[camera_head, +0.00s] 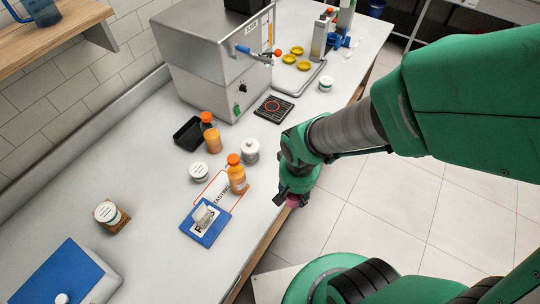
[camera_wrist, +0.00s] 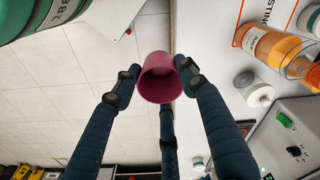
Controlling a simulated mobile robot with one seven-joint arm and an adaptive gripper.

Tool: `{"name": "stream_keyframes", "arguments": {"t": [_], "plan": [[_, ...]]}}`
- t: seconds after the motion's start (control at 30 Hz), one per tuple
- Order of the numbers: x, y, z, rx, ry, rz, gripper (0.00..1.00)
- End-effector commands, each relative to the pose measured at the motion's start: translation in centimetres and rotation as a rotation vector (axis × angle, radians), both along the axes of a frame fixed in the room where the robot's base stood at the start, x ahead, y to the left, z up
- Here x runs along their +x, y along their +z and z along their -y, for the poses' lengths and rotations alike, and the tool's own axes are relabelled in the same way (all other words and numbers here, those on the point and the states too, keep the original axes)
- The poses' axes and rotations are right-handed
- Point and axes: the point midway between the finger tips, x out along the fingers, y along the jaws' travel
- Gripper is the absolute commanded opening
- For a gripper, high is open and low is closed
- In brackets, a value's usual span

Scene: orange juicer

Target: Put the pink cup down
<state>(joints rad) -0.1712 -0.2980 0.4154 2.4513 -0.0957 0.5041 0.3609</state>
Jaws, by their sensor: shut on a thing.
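The pink cup (camera_wrist: 157,86) is in my gripper (camera_wrist: 160,78), with dark fingers on either side of it and a third finger below in the wrist view. Its open mouth faces the wrist camera. In the head view only a small pink part of the cup (camera_head: 292,203) shows below my gripper (camera_head: 291,196), beside the counter's front edge. In the wrist view the cup overlaps the line between floor and counter. A white mat with a red outline and the word TASTING (camera_head: 222,189) lies on the counter (camera_head: 150,235), left of the gripper in the head view.
An orange bottle (camera_head: 236,176) stands at the mat. A blue board with a card (camera_head: 194,225), white jars (camera_head: 199,173) and another bottle (camera_head: 212,139) are near. The steel machine (camera_head: 212,67) stands behind. Bare counter lies between mat and front edge.

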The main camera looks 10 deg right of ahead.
Motion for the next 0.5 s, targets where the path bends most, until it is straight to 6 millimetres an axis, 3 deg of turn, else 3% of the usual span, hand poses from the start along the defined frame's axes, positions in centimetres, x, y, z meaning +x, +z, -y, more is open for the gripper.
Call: {"name": "stream_keyframes", "arguments": {"t": [0.3,0.5], "plan": [[-0.1,-6.3,0.0,0.0,-0.001,-0.003,0.28],[0.0,-8.0,0.0,0.001,-0.001,0.001,0.28]]}}
